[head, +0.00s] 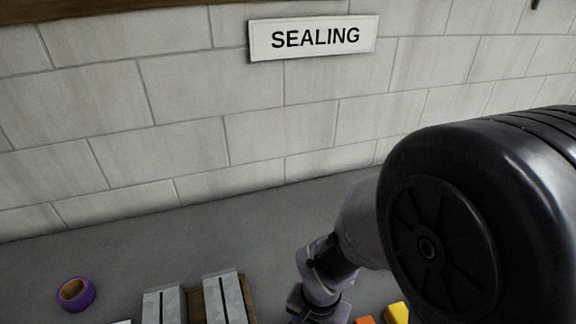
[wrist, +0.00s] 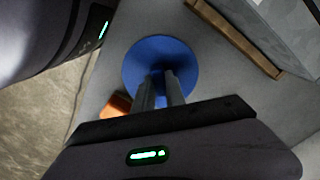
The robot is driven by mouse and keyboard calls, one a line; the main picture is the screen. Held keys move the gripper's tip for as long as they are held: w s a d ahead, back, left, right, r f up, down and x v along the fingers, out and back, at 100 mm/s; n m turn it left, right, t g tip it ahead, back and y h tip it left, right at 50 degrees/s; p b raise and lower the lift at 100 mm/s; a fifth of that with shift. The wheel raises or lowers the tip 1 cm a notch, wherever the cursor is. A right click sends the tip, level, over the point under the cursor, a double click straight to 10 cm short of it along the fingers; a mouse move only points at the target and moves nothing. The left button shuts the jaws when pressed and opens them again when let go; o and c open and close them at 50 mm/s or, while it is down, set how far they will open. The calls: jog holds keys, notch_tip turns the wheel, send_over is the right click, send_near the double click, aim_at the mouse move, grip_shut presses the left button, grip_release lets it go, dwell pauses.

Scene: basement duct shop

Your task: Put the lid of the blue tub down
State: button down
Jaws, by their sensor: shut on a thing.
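A round blue lid (wrist: 160,60) fills the upper middle of the wrist view, seen from above. My gripper (wrist: 161,76) is over its middle, with the two fingers close together and shut on it. The part gripped is hidden by the fingers. I cannot tell whether the lid rests on something or hangs above the surface, and no tub is plain to see. In the head view my wrist reaches down at the lower edge, and the fingers are out of frame.
An orange thing (wrist: 115,105) lies close beside the lid. Grey metal pieces (head: 224,296) on a wooden board (head: 196,306) are to the left in the head view, with a purple tape roll (head: 75,294) farther left. A block wall with a SEALING sign (head: 314,38) stands behind.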

jog(key=w+a, duration=0.1)
jog(key=w, duration=0.1)
jog(key=w+a+b, duration=0.1)
jog(key=w, duration=0.1)
jog(key=w+a+f+b, duration=0.1)
jog(key=w, duration=0.1)
jog(key=shift+w, duration=0.4)
jog(key=shift+w+a+f+b, duration=0.2)
jog(key=shift+f+b, duration=0.3)
jog(key=shift+f, duration=0.4)
jog(key=shift+w+a+f+b, duration=0.1)
jog(key=shift+w+f+b, duration=0.25)
jog(key=shift+f, duration=0.55)
jog(key=shift+s, duration=0.15)
jog(key=shift+f+b, duration=0.2)
jog(key=shift+b, duration=0.1)
jog(key=c, duration=1.4)
grip_release()
jog(key=shift+r, duration=0.1)
